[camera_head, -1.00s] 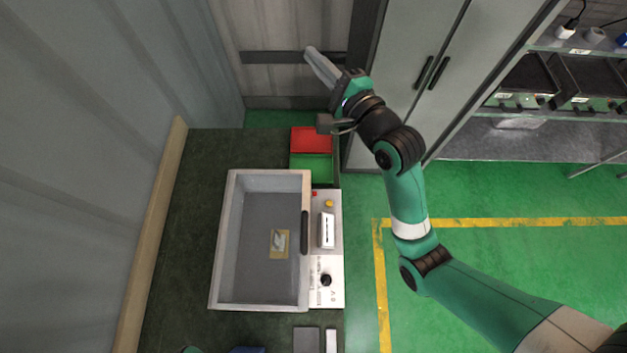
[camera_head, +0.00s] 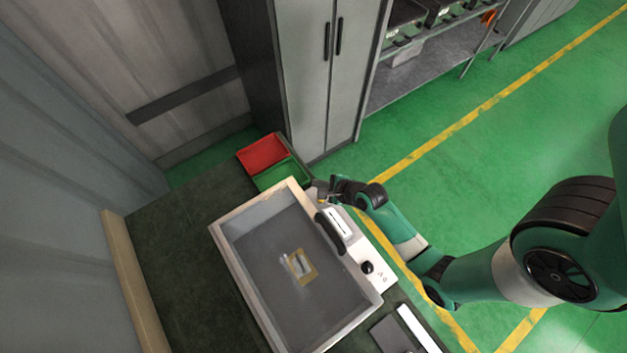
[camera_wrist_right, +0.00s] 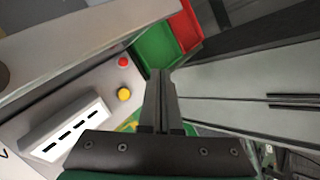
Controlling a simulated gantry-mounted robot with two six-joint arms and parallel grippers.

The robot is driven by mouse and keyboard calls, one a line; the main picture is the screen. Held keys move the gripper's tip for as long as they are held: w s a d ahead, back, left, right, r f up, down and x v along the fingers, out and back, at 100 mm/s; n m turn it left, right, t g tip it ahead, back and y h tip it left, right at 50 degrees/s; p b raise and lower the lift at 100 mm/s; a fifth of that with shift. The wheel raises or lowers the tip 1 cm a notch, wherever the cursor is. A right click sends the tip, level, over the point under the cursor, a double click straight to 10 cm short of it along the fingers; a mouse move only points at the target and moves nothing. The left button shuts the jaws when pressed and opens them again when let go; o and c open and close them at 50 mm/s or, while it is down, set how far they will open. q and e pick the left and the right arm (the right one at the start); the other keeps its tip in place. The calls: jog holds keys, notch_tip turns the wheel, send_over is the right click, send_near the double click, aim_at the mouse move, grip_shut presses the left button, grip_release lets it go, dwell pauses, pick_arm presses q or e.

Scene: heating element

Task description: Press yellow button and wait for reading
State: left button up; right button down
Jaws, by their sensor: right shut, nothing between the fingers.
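The heating device (camera_head: 352,232) is a white control panel on the right side of a grey open tray (camera_head: 232,237). In the right wrist view its yellow button (camera_wrist_right: 124,94) sits below a red button (camera_wrist_right: 124,61), near the panel's end. A white display (camera_wrist_right: 68,131) beside them shows a row of dark dashes. My right gripper (camera_wrist_right: 160,78) is shut and empty, to the right of the yellow button in that view and apart from it. In the head view the right gripper (camera_head: 322,190) is over the panel's far end, covering the button area. My left gripper is not in view.
A red bin (camera_head: 262,153) and a green bin (camera_head: 280,175) stand beyond the device. A small tan-framed piece (camera_head: 302,266) lies in the tray. A grey cabinet (camera_head: 312,80) stands behind. The dark tabletop left of the tray is clear.

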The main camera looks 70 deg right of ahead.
jog(key=shift+s+d+f, duration=0.3)
jog(key=shift+s+f, duration=0.15)
jog(key=shift+s, duration=0.05)
jog(key=shift+s+d+f, duration=0.3)
jog(key=shift+s+f, duration=0.15)
jog(key=shift+s, duration=0.05)
notch_tip(320, 180, down, 8)
jog(key=b, duration=0.8)
jog(key=shift+b, duration=0.3)
jog(key=shift+f, duration=0.4)
dwell(0.5)
jog(key=shift+f+b, duration=0.3)
jog(key=shift+f, duration=0.1)
